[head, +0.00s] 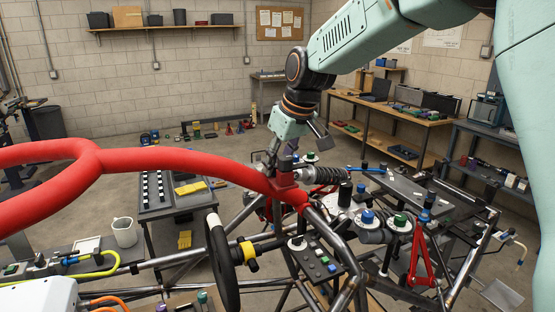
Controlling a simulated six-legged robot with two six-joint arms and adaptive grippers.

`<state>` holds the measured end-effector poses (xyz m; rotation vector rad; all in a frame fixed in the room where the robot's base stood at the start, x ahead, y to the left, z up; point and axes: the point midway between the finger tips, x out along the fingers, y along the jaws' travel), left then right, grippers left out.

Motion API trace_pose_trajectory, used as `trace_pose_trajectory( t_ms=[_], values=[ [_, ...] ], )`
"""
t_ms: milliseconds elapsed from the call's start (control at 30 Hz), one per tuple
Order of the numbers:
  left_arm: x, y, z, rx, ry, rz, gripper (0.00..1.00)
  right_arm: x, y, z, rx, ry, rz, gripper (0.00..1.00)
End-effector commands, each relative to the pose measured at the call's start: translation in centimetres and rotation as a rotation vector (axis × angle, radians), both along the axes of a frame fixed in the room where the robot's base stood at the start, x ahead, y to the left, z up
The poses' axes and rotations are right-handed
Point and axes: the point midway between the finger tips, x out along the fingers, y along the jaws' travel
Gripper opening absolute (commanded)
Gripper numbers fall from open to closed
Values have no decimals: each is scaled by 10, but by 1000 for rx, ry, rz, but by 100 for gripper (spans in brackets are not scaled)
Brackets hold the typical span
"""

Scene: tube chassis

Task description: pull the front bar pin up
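The red padded front bar (205,163) loops in from the left and ends at a red bracket (288,182) on the tube chassis (330,232). My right gripper (276,163) points down at this bracket from above, with its fingertips at or just over its top. A small grey-purple piece (286,163) shows at the fingers; it may be the pin, but I cannot tell. The fingers hide the pin's place, and whether they are closed on anything is not clear. My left gripper is not in view.
A coil shock absorber (318,176) lies just right of the gripper. A dark cart (165,208) with yellow gloves stands left behind the bar. Workbenches line the right side.

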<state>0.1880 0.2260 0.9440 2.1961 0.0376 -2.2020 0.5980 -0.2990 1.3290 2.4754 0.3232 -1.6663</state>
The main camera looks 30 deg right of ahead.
Motion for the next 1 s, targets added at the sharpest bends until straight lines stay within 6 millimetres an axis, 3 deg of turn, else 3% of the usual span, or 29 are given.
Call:
trace_pose_trajectory(
  t_ms=[133,533,1000],
  values=[
    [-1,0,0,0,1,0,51,1,0,1,-1,-2,1,35],
    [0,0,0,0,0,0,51,2,0,2,0,-3,0,1],
    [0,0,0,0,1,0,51,2,0,3,0,-3,0,0]
  ],
)
